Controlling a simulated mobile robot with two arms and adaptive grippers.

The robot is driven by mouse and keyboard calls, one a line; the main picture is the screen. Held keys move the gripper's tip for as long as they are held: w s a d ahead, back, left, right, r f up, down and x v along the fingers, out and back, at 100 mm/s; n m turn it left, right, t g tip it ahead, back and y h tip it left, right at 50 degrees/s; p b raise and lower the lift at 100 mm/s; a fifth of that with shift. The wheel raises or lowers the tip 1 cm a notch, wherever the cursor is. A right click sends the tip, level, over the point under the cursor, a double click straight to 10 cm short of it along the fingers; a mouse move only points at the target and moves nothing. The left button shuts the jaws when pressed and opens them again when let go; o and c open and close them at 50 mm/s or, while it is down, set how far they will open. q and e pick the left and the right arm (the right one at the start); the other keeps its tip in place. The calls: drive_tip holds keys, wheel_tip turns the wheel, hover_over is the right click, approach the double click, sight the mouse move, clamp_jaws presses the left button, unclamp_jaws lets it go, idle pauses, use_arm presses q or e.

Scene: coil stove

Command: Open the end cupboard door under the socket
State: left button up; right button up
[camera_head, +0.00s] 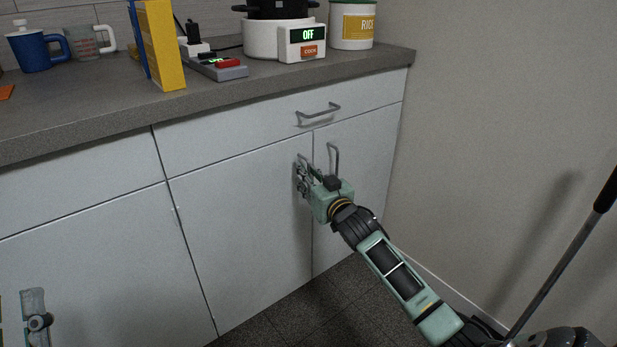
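Two white cupboard doors meet under the drawer at the right end of the counter. The end door (360,185) is narrow, looks shut, and has a grey upright bar handle (337,160) near its left edge. The wider door (245,225) beside it also looks shut. Its handle (300,157) is near its right edge. My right gripper (301,178) is at this left handle, with the end door's handle just right of the wrist. Its fingers overlap the handle, so grip and opening are unclear.
A wide drawer (285,135) with a bar handle is above the doors. On the grey countertop (100,110) are a plug socket block (195,47), a yellow box (165,45), a cooker (262,38) and a rice canister (351,25). A bare wall (500,110) bounds the right.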

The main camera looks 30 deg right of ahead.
clamp_jaws()
idle(0.6)
